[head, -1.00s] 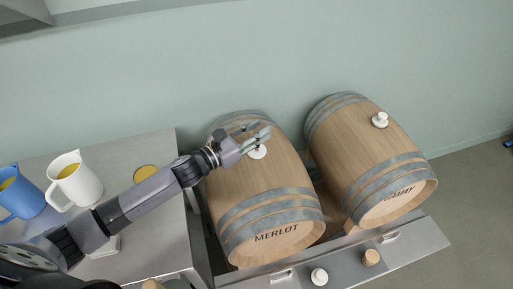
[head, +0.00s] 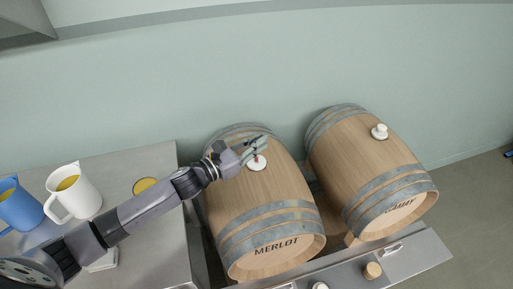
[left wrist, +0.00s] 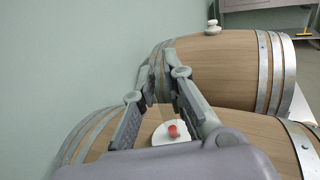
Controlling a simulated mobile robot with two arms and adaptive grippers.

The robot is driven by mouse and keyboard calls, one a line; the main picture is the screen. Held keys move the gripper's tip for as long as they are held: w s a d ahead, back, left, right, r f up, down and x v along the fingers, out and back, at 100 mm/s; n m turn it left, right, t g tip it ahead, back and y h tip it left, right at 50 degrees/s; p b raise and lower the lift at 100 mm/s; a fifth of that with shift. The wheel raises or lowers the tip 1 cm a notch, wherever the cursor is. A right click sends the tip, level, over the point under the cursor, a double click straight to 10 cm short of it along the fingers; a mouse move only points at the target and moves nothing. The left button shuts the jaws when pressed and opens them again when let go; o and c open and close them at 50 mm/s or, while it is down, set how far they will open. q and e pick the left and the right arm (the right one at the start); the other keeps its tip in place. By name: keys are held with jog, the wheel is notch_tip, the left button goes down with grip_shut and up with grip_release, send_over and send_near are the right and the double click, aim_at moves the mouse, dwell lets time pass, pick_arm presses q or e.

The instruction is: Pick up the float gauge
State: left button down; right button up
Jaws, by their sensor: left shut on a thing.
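The float gauge shows as a white disc with a small red part (head: 256,160) on top of the barrel marked MERLOT (head: 265,205). In the left wrist view the disc and red part (left wrist: 172,131) show below and between the fingers. The grasped part is thin and mostly hidden by the fingers, so I cannot tell whether the gauge is lifted off the barrel. My right gripper is not in view.
A second barrel (head: 365,170) with a white bung (head: 380,131) lies to the right. A white jug (head: 73,193) and a blue jug (head: 18,205) stand on the steel table at left. A steel shelf (head: 415,258) with a wooden bung (head: 372,270) runs in front.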

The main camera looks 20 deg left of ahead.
pick_arm(q)
notch_tip(320, 180, up, 20)
jog(key=shift+f, duration=0.15)
dwell(0.4)
jog(key=c, duration=2.3)
grip_release()
grip_shut()
